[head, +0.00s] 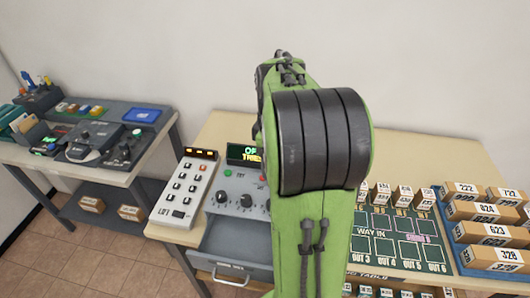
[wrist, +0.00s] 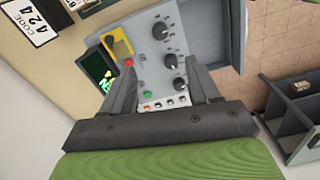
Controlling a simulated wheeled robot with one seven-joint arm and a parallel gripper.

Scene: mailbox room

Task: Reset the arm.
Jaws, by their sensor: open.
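My gripper (wrist: 162,72) shows in the wrist view with its two grey fingers spread apart and nothing between them. Beyond the fingers is a grey control panel (wrist: 148,68) with black knobs, a red button and a green button. In the head view my green arm rises in the middle, and my gripper is hidden behind it. The same control panel (head: 235,188) shows left of the arm, partly covered by it. I cannot tell the exact gap between fingers and panel.
A grey drawer (head: 232,272) stands open below the panel. A keypad box (head: 182,190) is left of it. A blue tray (head: 462,262) of numbered boxes and a green sorting board (head: 405,222) lie right. A second desk (head: 155,160) stands left, with tiled floor between.

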